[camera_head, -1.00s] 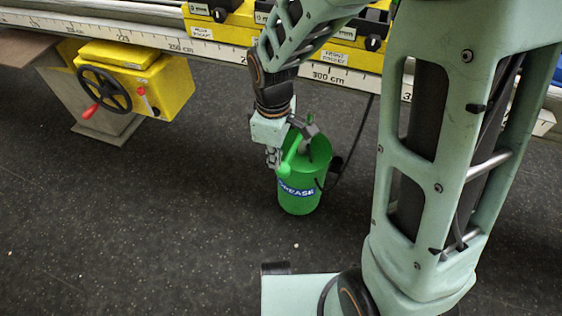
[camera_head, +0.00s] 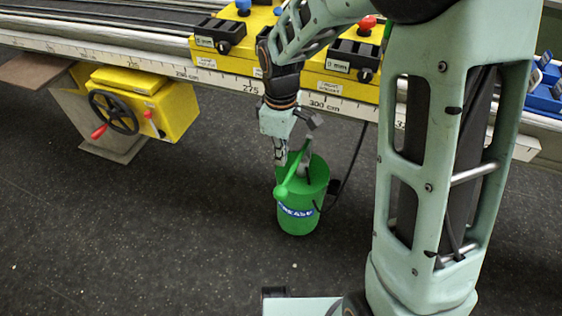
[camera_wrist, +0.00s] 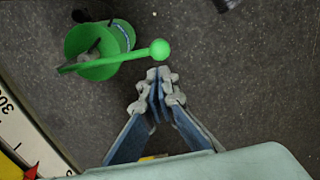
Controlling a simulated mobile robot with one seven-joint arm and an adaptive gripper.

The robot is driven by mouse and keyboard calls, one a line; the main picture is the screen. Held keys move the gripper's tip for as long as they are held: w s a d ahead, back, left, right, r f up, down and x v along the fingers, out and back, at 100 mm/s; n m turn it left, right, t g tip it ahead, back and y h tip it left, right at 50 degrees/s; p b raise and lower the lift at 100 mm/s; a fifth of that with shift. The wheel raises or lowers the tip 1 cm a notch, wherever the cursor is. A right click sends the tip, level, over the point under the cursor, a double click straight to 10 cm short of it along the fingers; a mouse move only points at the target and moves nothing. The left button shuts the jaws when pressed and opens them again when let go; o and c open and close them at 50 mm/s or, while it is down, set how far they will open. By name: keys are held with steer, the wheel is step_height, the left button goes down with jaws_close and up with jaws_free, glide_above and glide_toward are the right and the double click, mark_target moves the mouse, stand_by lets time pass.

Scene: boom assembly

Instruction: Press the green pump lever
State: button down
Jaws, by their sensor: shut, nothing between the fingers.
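The green grease bucket (camera_head: 298,215) stands upright on the dark floor below the bench. Its green pump lever (camera_head: 293,178) runs out over the rim and slants down to a round knob at the near left. In the wrist view the lever (camera_wrist: 115,58) crosses the open bucket (camera_wrist: 70,45), and its knob (camera_wrist: 159,49) lies just beyond my fingertips. My gripper (camera_head: 280,160) is shut and empty, pointing down above the knob. In the wrist view the fingertips of my gripper (camera_wrist: 160,80) meet close to the knob, with a small gap showing.
The bench with a centimetre scale (camera_head: 330,104) runs behind the bucket. A dark hose (camera_head: 352,155) goes up from the bucket's right side. A yellow box with a handwheel (camera_head: 115,112) is at the left. The floor left of and in front of the bucket is clear.

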mark_target(281, 189)
step_height(281, 189, down, 12)
steer(key=shift+r+b, duration=0.1)
steer(key=shift+b, duration=0.9)
